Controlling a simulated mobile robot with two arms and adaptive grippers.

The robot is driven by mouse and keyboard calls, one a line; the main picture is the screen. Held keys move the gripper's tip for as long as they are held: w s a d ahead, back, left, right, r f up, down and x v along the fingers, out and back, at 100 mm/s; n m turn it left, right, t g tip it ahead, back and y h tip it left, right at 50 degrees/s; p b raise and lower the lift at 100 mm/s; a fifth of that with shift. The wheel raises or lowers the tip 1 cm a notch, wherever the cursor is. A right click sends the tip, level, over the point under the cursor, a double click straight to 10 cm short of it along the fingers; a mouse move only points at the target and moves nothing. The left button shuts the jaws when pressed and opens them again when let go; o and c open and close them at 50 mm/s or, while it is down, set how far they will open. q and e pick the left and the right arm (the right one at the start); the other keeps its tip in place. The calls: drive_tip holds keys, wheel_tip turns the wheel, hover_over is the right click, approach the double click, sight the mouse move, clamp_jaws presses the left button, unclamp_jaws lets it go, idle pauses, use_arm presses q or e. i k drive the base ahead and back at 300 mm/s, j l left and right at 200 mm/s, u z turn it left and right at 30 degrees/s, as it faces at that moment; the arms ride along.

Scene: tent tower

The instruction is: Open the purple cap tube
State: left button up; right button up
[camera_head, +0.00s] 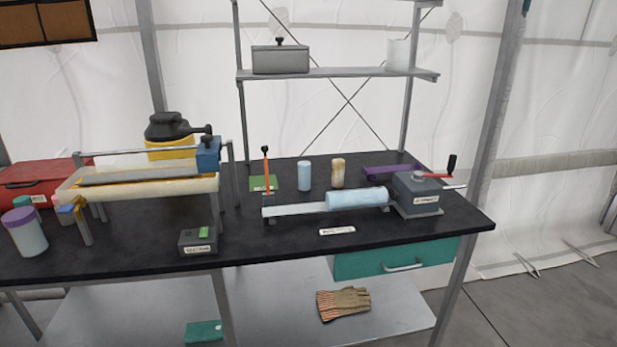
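A white tube with a purple cap (25,232) stands at the left end of the black workbench. It leans slightly in the picture and its cap (18,215) is on top. Neither of my grippers shows in the head view, so their state is hidden.
The black bench (290,245) also holds a red case (40,180), a rack with rails (150,190), a small grey device (198,241), a light-blue cylinder on a cranked rig (356,198) and two upright containers (304,176). A shelf (340,73) rises behind. Gloves (343,302) lie below. The bench's front middle is mostly clear.

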sight(30, 240)
drive_tip(key=u, duration=1.65)
drive_tip(key=i+j, duration=0.4)
drive_tip(key=i, duration=0.25)
